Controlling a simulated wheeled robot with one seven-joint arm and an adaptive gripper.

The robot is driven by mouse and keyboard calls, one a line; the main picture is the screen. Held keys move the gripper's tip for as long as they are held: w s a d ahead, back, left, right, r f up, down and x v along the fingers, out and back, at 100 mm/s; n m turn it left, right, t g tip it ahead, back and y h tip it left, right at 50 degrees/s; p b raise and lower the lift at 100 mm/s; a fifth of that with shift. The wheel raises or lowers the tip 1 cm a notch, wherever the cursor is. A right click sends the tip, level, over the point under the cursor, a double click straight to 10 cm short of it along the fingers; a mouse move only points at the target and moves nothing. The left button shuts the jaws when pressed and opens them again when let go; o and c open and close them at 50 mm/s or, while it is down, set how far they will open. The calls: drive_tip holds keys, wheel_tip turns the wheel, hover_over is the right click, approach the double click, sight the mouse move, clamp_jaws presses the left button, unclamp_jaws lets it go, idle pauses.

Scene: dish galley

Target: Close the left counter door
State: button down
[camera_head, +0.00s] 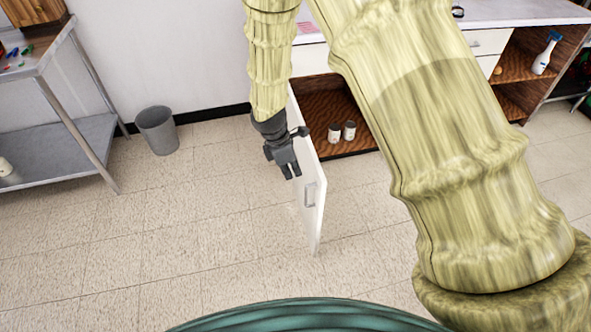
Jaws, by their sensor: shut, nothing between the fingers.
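The left counter door (314,205) is white and stands open, swung out from the counter toward me, seen nearly edge-on. A grey handle (310,194) shows on its face. My gripper (291,172) is dark grey, points down and is shut with nothing in it. It is at the left of the door, close to its upper part; I cannot tell whether it touches the door.
The open cabinet (358,145) holds two small cans (350,130). A grey bin (157,130) stands by the wall, and a metal table (60,135) is at the left. A spray bottle (545,55) sits in the right compartment. The floor left of the door is clear.

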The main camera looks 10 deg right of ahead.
drive_tip(key=d+f+p, duration=0.1)
drive_tip(key=d+f, duration=0.5)
drive_tip(key=f, duration=0.1)
drive_tip(key=shift+f+p, duration=0.25)
drive_tip(key=shift+p, duration=0.15)
drive_tip(key=shift+d, duration=0.1)
